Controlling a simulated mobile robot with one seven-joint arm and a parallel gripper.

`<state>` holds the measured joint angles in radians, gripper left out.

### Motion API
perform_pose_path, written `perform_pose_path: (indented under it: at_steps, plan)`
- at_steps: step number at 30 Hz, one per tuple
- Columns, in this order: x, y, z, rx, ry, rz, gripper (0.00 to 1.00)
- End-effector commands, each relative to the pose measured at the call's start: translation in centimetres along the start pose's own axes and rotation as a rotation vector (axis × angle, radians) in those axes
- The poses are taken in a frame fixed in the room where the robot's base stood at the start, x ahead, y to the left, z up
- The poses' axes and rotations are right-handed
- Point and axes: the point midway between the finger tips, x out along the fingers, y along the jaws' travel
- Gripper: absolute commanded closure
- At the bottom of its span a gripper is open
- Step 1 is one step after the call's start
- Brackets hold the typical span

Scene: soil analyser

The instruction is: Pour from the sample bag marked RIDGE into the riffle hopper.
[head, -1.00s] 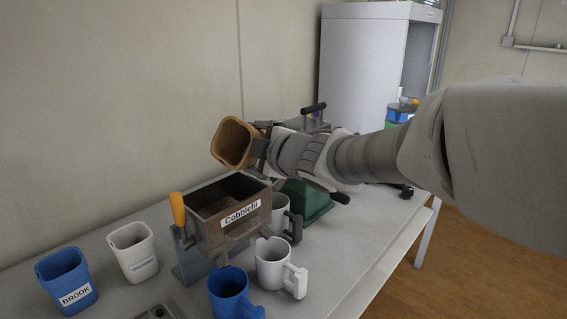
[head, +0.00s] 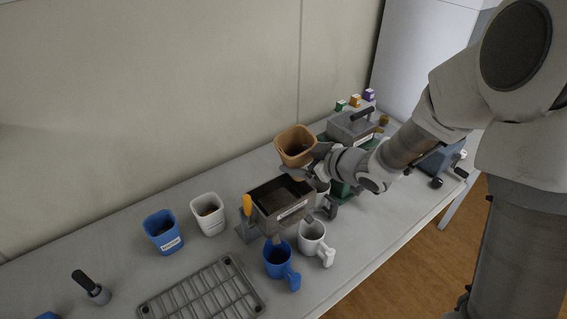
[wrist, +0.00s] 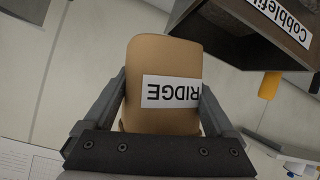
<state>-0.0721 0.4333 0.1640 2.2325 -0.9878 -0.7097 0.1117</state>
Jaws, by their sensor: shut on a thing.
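The tan RIDGE sample bag (head: 295,149) is a cup-like container held in the air beyond the riffle hopper. Its open mouth faces up and dark shows inside; it looks close to upright. In the wrist view its RIDGE label (wrist: 171,91) reads upside down. My gripper (head: 314,157) is shut on the bag, with a finger on each side in the wrist view (wrist: 164,86). The dark riffle hopper (head: 292,210), with a white label, stands on the bench, nearer the camera and slightly left of the bag. Its contents are too dark to tell.
A blue BROOK bag (head: 164,240) and a white bag (head: 208,225) stand left of the hopper. A blue mug (head: 278,262) and white mug (head: 312,238) stand below its front. An orange handle (head: 247,204) rises at its left. A wire rack (head: 205,292) lies in front.

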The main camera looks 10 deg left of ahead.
Motion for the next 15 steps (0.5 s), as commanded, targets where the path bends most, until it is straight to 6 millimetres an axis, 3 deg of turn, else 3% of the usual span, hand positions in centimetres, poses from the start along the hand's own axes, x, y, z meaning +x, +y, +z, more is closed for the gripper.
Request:
perform_pose_path:
  at_steps: [1, 7, 15]
  plan:
    - [-0.8, 0.2, -1.5, 0.049, 0.000, -0.015, 0.76]
    - [-0.2, -0.2, -0.5, 0.059, 0.003, -0.018, 0.76]
    - [-1.1, 0.3, -2.2, 0.057, 0.003, -0.017, 0.76]
